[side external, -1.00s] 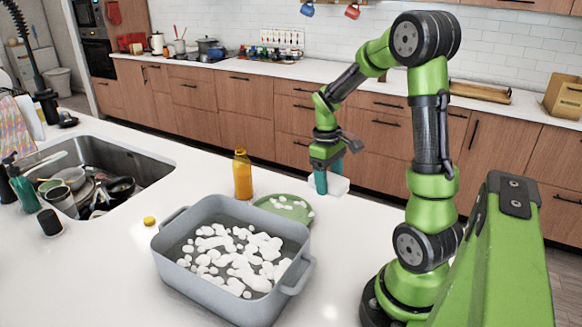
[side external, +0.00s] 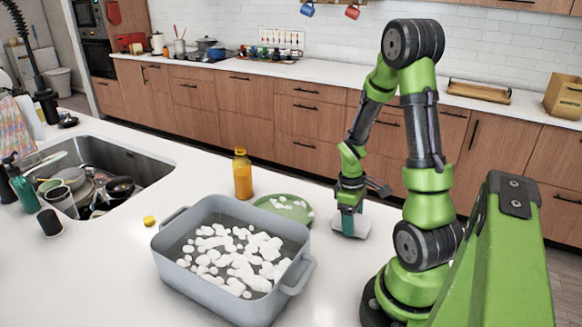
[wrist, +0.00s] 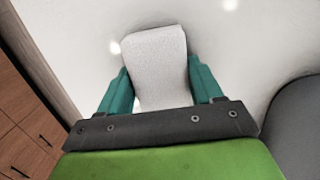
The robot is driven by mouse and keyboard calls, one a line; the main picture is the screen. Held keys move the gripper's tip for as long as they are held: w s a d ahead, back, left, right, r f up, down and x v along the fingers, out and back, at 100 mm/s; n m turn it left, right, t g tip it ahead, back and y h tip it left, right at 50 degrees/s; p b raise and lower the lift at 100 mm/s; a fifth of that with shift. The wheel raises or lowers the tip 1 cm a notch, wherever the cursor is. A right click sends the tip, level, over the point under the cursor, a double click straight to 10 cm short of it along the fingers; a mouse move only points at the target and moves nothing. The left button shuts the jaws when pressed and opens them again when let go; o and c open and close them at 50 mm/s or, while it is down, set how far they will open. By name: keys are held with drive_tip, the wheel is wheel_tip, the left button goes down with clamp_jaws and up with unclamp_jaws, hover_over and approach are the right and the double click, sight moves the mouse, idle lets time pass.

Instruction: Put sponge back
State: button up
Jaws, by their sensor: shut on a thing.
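The sponge is a pale grey-white block. In the wrist view the sponge (wrist: 157,68) sits between the two teal fingers of my gripper (wrist: 160,85), which is shut on it. In the side external view my gripper (side external: 348,222) points down at the right of the counter, with the sponge (side external: 361,226) low at its fingertips. I cannot tell whether the sponge touches the counter.
A grey tub (side external: 231,300) with white foam stands left of my gripper. A green plate (side external: 284,207) with foam bits and an orange bottle (side external: 242,175) stand behind it. A yellow cap (side external: 149,220) lies further left, near the sink (side external: 140,156) full of dishes. Counter around my gripper is clear.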

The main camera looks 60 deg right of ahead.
drive_tip(key=o, duration=1)
drive_tip(key=shift+f, duration=0.1)
wheel_tip(320, 180, up, 12)
drive_tip(key=w, duration=0.2)
drive_tip(key=w+a+r+m+t, duration=0.1)
drive_tip(key=a+r+t, duration=0.2)
drive_tip(key=a, duration=0.5)
drive_tip(key=w+a+r+m+t+y, duration=0.1)
drive_tip(key=a+r+t, duration=0.1)
drive_tip(key=a+r, duration=0.3)
drive_tip(key=w+a+r+m+t+y, duration=0.1)
drive_tip(key=a+r+m+t, duration=0.1)
drive_tip(key=a, duration=0.9)
drive_tip(key=shift+w+r+t, duration=0.25)
drive_tip(key=shift+r+t, duration=0.55)
drive_tip(key=shift+r, duration=0.25)
